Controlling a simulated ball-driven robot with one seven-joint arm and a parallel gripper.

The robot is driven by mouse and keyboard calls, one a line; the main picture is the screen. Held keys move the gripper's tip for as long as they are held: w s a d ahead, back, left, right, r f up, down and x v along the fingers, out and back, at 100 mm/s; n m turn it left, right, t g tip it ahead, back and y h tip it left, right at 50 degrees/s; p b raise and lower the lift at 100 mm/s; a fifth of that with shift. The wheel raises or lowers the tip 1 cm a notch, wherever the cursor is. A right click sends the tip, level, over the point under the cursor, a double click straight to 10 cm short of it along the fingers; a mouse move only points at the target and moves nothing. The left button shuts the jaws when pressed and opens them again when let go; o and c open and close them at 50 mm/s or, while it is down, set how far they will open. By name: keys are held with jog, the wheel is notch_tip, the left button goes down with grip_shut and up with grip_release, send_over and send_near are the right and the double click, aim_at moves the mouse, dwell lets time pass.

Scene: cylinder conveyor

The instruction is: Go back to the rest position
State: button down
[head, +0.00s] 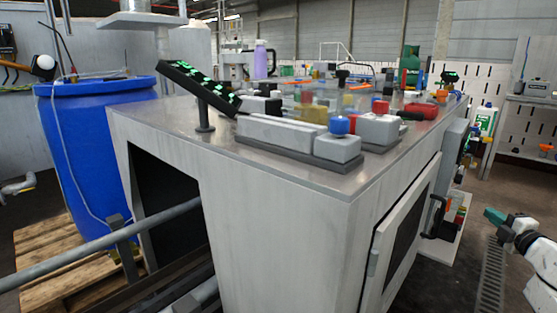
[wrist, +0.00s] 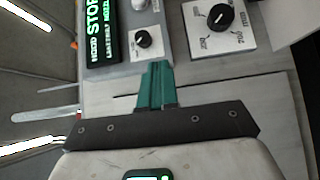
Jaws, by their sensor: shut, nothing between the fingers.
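My gripper (head: 496,217) is at the right edge of the head view, in the air to the right of the grey workbench (head: 240,220) and apart from it. Its green fingers point left. In the wrist view the green fingers (wrist: 154,84) are together with nothing between them. Beyond them in the wrist view are a panel with a black knob (wrist: 220,17), a smaller black knob (wrist: 143,39) and a dark display with green lettering (wrist: 102,30).
A blue barrel (head: 100,150) stands on a wooden pallet (head: 75,265) at the left. The bench top carries grey blocks, a blue knob (head: 339,125), a tilted green-lit display (head: 199,86) and a purple bottle (head: 261,60). Floor (head: 440,275) is open between the bench and my arm.

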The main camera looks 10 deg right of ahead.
jog(key=w+a+f+m+g+h, duration=0.2)
jog(key=w+a+f+m+h, duration=0.15)
jog(key=a+f+m, duration=0.6)
jog(key=s+a+f+m+g, duration=0.1)
jog(key=s+a+f+g, duration=0.1)
jog(key=s+a+f, duration=0.3)
jog(key=a+f+m+g, duration=0.1)
jog(key=a+f+m, duration=0.1)
jog(key=a, duration=0.6)
jog(key=s+a+f+m+g+y, duration=0.2)
jog(key=s+a+f+g+y, duration=0.3)
jog(key=s+a, duration=0.7)
jog(key=s+a+f+m+g+y, duration=0.15)
jog(key=s+a+f+g, duration=0.35)
jog(key=s+a, duration=0.75)
jog(key=s+r+g+p, duration=0.2)
jog(key=s+r, duration=0.1)
jog(key=s, duration=1.2)
notch_tip(320, 180, up, 29)
jog(key=p, duration=2.9)
jog(key=shift+w+d+f+y, duration=0.15)
jog(key=shift+w+y, duration=0.15)
